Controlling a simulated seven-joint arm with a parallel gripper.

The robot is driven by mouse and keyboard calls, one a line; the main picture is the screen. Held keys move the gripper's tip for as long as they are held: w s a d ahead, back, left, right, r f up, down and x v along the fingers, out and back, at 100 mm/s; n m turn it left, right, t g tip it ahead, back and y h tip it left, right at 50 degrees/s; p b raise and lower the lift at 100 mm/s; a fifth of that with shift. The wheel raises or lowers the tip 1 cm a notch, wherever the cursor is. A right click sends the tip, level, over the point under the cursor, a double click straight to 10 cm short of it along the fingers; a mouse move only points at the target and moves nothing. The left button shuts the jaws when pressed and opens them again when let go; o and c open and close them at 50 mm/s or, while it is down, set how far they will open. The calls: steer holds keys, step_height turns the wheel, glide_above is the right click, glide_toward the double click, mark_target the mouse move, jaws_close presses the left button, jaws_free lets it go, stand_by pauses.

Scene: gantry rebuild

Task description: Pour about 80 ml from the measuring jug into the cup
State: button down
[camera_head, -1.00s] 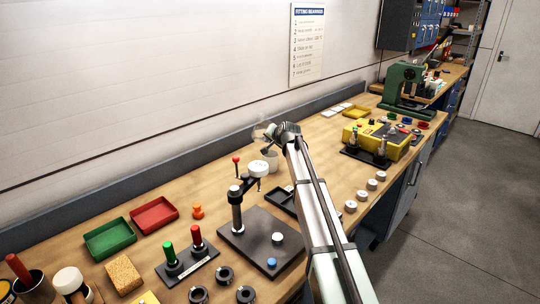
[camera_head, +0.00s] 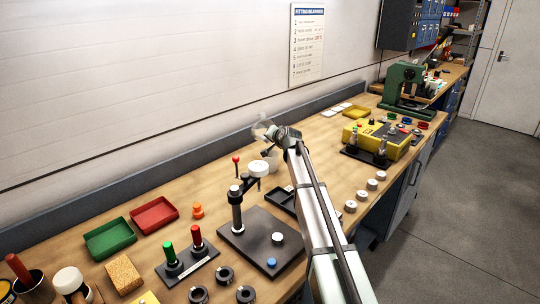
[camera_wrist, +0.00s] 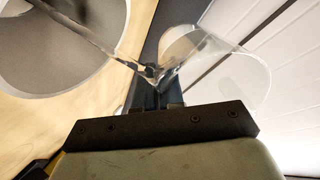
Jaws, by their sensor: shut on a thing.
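The clear measuring jug (camera_head: 262,130) is in my gripper (camera_head: 278,136), over the back of the bench, and looks tilted. In the wrist view the jug's clear wall (camera_wrist: 240,75) shows beyond my gripper (camera_wrist: 155,95), which is shut on it. The pale cup (camera_head: 272,158) stands on the bench just below my gripper, partly hidden by it and the arm. A wide round rim at the upper left of the wrist view looks like the cup's, but I cannot be sure. I cannot make out the liquid level or any stream.
A press stand with a white round top (camera_head: 258,169) stands close to the cup on its near left. A black tray (camera_head: 283,199) lies under my arm. White round pieces (camera_head: 362,196) line the front edge. A yellow box (camera_head: 385,139) stands farther right.

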steer(key=shift+r+t, duration=0.8)
steer(key=shift+r, duration=0.1)
stand_by(1.4)
steer(key=shift+w+f+g, duration=0.1)
steer(key=shift+f+g, duration=0.5)
steer(key=shift+f, duration=0.2)
steer(key=g, duration=0.1)
steer(key=f+g+h, duration=0.1)
steer(key=g, duration=0.1)
steer(key=shift+f+g, duration=0.35)
steer(key=shift+g, duration=0.35)
steer(key=shift+f+g+h, duration=0.15)
steer(key=shift+g+h, duration=0.15)
steer(key=shift+w, duration=0.1)
stand_by(0.7)
